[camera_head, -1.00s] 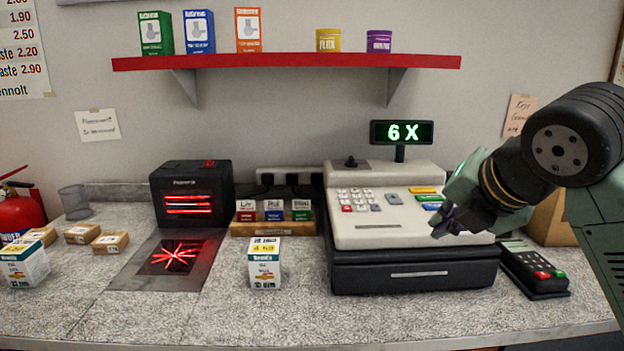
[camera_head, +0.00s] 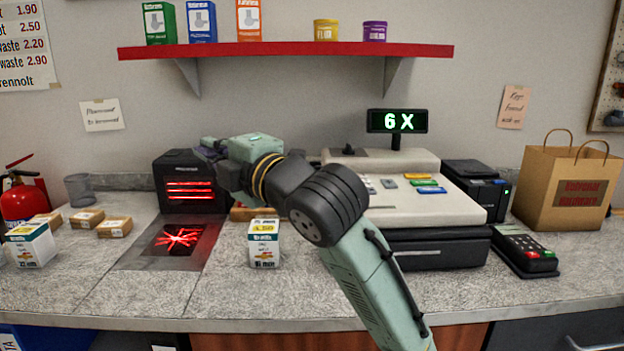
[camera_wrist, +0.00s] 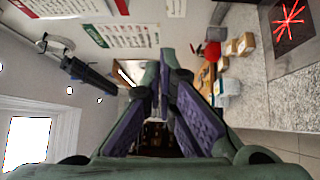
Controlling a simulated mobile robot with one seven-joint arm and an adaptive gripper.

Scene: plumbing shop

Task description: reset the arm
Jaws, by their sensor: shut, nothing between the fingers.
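My gripper (camera_head: 208,150) is in front of the wall, near the top of the black scanner (camera_head: 188,180), pointing left. In the wrist view the two purple-padded fingers (camera_wrist: 162,85) come together at their tips, with nothing between them. My arm crosses the middle of the head view and hides part of the cash register (camera_head: 425,200) and most of the small box rack (camera_head: 240,213) behind it.
A white carton (camera_head: 263,246) stands on the counter (camera_head: 230,290) below my arm. Small brown boxes (camera_head: 87,219), another carton (camera_head: 30,245) and a fire extinguisher (camera_head: 20,200) are at left. A card terminal (camera_head: 526,250) and paper bag (camera_head: 563,190) are at right. A red shelf (camera_head: 290,50) hangs above.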

